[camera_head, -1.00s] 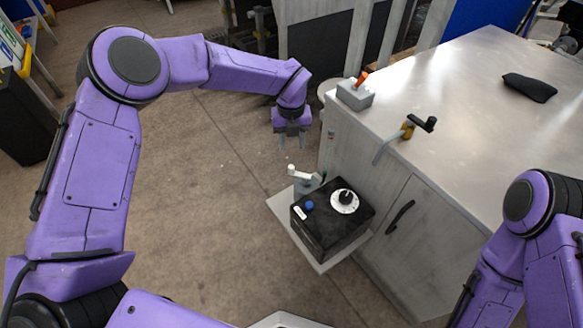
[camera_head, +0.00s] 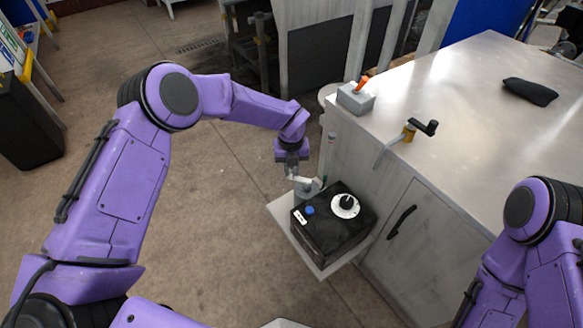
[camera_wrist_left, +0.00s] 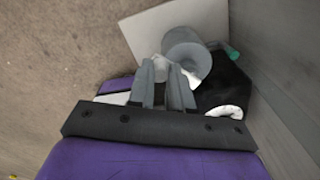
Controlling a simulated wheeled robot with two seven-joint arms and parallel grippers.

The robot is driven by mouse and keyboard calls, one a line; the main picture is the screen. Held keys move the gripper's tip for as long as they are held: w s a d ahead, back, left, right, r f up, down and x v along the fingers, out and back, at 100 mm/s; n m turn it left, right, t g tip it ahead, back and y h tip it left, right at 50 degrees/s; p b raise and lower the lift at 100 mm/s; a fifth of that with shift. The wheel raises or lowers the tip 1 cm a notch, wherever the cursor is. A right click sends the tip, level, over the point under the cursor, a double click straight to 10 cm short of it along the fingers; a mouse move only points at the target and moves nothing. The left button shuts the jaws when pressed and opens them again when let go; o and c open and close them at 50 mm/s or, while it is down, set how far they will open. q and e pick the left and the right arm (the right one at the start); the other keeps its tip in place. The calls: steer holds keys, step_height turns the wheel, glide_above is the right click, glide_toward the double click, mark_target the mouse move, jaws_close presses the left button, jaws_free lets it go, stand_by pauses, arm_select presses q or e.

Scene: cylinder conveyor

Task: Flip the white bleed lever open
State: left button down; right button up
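The white bleed lever (camera_head: 301,180) sits on a grey cylindrical fitting beside the black box on a low shelf. My left gripper (camera_head: 291,172) points down at the lever's outer end, with its fingertips at the white part. In the left wrist view the two fingers (camera_wrist_left: 162,72) are fairly close together, and a white end of the lever (camera_wrist_left: 160,64) shows between their tips. The grey fitting (camera_wrist_left: 186,48) is just beyond them. Whether the fingers press on the lever is hard to see. My right arm shows at the right edge, but its gripper is out of view.
The black box (camera_head: 325,233) has a white dial (camera_head: 345,206) and a blue button (camera_head: 309,210). The shelf (camera_head: 283,219) adjoins a cabinet.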

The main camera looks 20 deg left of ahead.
arm_select(q)
steer(key=shift+w+m, duration=0.15)
steer(key=shift+m, duration=0.15)
steer(key=shift+w+d+m+b, duration=0.2)
steer(key=shift+w+m, duration=0.3)
steer(key=shift+m, duration=0.7)
steer(key=shift+w+d+m+b, duration=0.2)
steer(key=shift+w+m, duration=0.3)
steer(key=shift+m, duration=0.7)
steer(key=shift+w+d+m+b, duration=0.2)
steer(key=shift+w+m, duration=0.3)
steer(key=shift+m, duration=0.7)
steer(key=c, duration=1)
jaws_free()
steer(key=shift+c, duration=0.2)
steer(key=shift+r, duration=0.15)
